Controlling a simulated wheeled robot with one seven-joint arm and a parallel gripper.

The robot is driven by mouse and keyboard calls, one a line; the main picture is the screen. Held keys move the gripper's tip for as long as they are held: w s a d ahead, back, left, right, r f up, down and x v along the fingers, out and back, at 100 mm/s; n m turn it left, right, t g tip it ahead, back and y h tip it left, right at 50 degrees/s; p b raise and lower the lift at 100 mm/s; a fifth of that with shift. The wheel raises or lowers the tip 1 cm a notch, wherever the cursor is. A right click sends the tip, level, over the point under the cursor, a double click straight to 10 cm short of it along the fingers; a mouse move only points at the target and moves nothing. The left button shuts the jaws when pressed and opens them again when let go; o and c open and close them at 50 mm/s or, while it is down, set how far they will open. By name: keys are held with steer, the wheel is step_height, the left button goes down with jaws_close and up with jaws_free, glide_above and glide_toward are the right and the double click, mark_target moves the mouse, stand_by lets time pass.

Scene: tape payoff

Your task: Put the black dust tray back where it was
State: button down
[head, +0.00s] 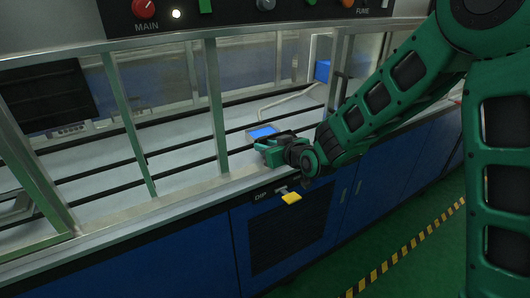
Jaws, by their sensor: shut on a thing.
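My gripper (268,148) is green and reaches from the right over the front sill of the machine. It is shut at the near side of a small dark thing (284,136), which looks like the black dust tray. The gripper and wrist hide much of it, so its full outline is unclear. A blue piece with a pale top (263,132) shows just beyond the fingers. I cannot tell whether the dark thing touches the bed or is held above it.
The pale machine bed (190,150) has dark rails along it and metal frame posts (215,105) in front. A yellow tab (291,197) sticks out below the sill by the DIP label. A blue box (322,71) is at the back. Blue cabinets (190,255) stand below.

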steer(key=shift+s+d+f, duration=0.1)
steer(key=shift+s+f, duration=0.05)
steer(key=shift+f, duration=0.45)
steer(key=shift+s+d+f, duration=0.1)
steer(key=shift+s+f, duration=0.05)
steer(key=shift+f, duration=0.45)
steer(key=c, duration=1.7)
jaws_free()
steer(key=shift+f, duration=0.1)
steer(key=shift+o, duration=1.1)
steer(key=shift+w+a, duration=0.15)
steer(key=shift+w, duration=0.1)
steer(key=shift+r, duration=0.25)
